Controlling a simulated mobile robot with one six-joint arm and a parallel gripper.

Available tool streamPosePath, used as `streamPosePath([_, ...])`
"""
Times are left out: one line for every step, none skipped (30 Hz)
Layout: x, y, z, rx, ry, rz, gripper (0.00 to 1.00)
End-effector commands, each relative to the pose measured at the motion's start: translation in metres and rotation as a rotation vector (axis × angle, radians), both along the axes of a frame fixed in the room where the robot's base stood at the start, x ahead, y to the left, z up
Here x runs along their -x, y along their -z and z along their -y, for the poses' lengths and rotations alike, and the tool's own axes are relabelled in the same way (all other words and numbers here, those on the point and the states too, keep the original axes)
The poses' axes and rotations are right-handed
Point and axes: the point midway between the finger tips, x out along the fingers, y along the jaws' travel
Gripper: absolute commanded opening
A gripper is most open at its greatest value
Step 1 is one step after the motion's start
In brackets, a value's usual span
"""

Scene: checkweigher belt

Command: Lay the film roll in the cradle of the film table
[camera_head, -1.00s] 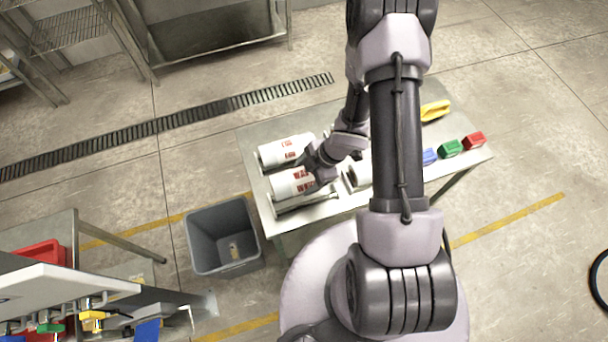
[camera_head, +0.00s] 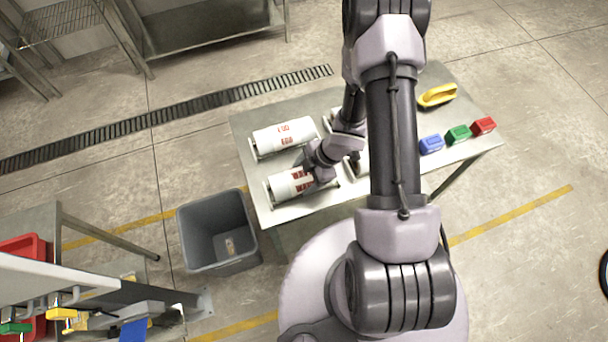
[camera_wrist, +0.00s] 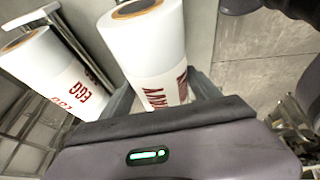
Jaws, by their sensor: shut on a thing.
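The film roll (camera_head: 287,186), white with red print, is held by my gripper (camera_head: 314,172) over the near left part of the film table (camera_head: 345,205). In the wrist view the roll (camera_wrist: 150,45) sits between my fingers (camera_wrist: 162,92), its brown core end away from the palm. Metal of a cradle shows beneath it in the head view; whether the roll touches it I cannot tell. A second white roll (camera_head: 284,137), printed EGG, lies parallel behind it and also shows in the wrist view (camera_wrist: 40,65).
Blue (camera_head: 431,144), green (camera_head: 458,134) and red (camera_head: 483,125) blocks and a yellow handled thing (camera_head: 437,95) lie on the table's right side. A grey bin (camera_head: 218,235) stands left of the table. My arm hides the table's middle.

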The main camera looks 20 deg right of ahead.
Motion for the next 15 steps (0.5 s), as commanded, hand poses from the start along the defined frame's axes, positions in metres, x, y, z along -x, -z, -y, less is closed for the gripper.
streamPosePath([-0.0003,-0.0006,0.0,0.0,-0.001,0.001,0.75])
streamPosePath([-0.0003,-0.0006,0.0,0.0,-0.001,0.001,0.81])
streamPosePath([-0.0003,-0.0006,0.0,0.0,0.0,0.001,0.89])
streamPosePath([-0.0003,-0.0006,0.0,0.0,0.0,0.001,0.95])
streamPosePath([-0.0002,-0.0006,0.0,0.0,0.0,0.001,0.97])
streamPosePath([-0.0002,-0.0005,0.0,0.0,0.0,0.0,0.97])
streamPosePath([-0.0002,-0.0005,0.0,0.0,0.0,0.0,0.97])
streamPosePath([-0.0002,-0.0005,0.0,0.0,0.0,0.0,0.97])
streamPosePath([-0.0001,-0.0004,0.0001,0.0,0.0,0.0,0.97])
streamPosePath([-0.0001,-0.0003,0.0,0.0,0.0,0.0,0.97])
streamPosePath([-0.0001,-0.0003,0.0,0.0,0.0,0.0,0.97])
streamPosePath([0.0001,-0.0003,0.0001,0.0,0.0,0.0,0.97])
streamPosePath([0.0002,-0.0009,0.0003,0.0,0.0,0.0,0.97])
streamPosePath([0.0002,-0.0025,0.0008,0.0,0.0,0.0,0.97])
streamPosePath([0.0003,-0.0063,0.0023,0.0,0.001,0.001,0.97])
